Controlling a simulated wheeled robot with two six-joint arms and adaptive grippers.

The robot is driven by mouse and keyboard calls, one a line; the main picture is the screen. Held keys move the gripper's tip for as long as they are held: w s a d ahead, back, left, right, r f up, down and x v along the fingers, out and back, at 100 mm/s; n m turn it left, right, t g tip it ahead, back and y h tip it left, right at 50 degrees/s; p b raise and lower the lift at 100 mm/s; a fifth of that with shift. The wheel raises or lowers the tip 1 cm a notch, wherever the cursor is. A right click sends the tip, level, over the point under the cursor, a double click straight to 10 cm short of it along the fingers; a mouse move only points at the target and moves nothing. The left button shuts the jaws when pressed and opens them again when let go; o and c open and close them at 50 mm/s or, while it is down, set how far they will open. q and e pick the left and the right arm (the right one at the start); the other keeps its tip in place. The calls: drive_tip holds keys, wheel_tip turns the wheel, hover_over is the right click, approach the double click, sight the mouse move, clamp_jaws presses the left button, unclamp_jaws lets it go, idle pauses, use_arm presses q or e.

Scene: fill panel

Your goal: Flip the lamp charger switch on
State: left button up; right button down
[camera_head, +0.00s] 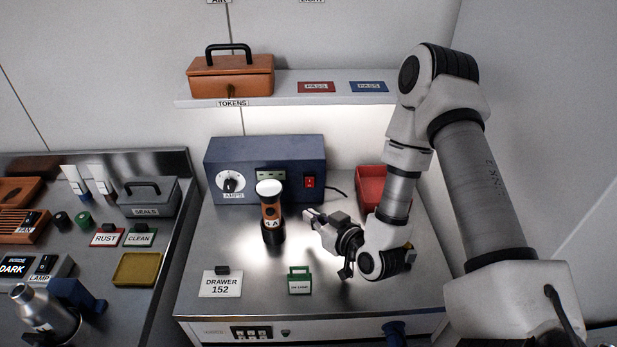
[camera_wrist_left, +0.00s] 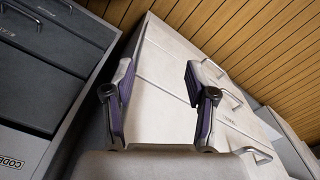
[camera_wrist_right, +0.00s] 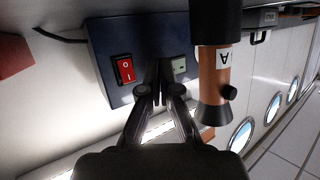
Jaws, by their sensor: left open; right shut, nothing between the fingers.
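The lamp charger (camera_head: 265,165) is a blue box with a dial and a red rocker switch (camera_head: 309,182) on its front. In the right wrist view the red switch (camera_wrist_right: 125,69) shows O and I marks; which side is pressed I cannot tell. My right gripper (camera_head: 309,215) is shut and empty in front of the charger, apart from the switch in that view. Its fingertips (camera_wrist_right: 165,78) appear between the switch and the lamp. The black and copper lamp (camera_head: 271,212) stands upright left of the gripper. My left gripper (camera_wrist_left: 160,72) is open and empty, away from the bench.
A red bin (camera_head: 371,184) is right of the charger, partly behind my right arm. A drawer card (camera_head: 220,284) and a green tag (camera_head: 299,281) stand at the bench front. A shelf (camera_head: 290,88) with an orange box (camera_head: 231,76) is above. The left bench holds several tools.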

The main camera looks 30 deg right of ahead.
sight(310, 182)
drive_tip(key=w+d, duration=0.1)
drive_tip(key=w+d+r+p, duration=0.1)
drive_tip(key=w, duration=0.1)
drive_tip(key=w+d+p, duration=0.1)
drive_tip(key=w, duration=0.1)
drive_tip(key=shift+r, duration=0.25)
drive_tip(key=shift+w+d, duration=0.3)
drive_tip(key=shift+w+r, duration=0.1)
idle(0.8)
drive_tip(key=shift+w+d, duration=0.2)
drive_tip(key=shift+w, duration=0.05)
drive_tip(key=shift+w+d+r, duration=0.1)
drive_tip(key=shift+w+d, duration=0.1)
drive_tip(key=shift+w, duration=0.1)
idle(0.8)
drive_tip(key=shift+s+a, duration=0.45)
drive_tip(key=shift+s, duration=0.25)
drive_tip(key=shift+f, duration=0.2)
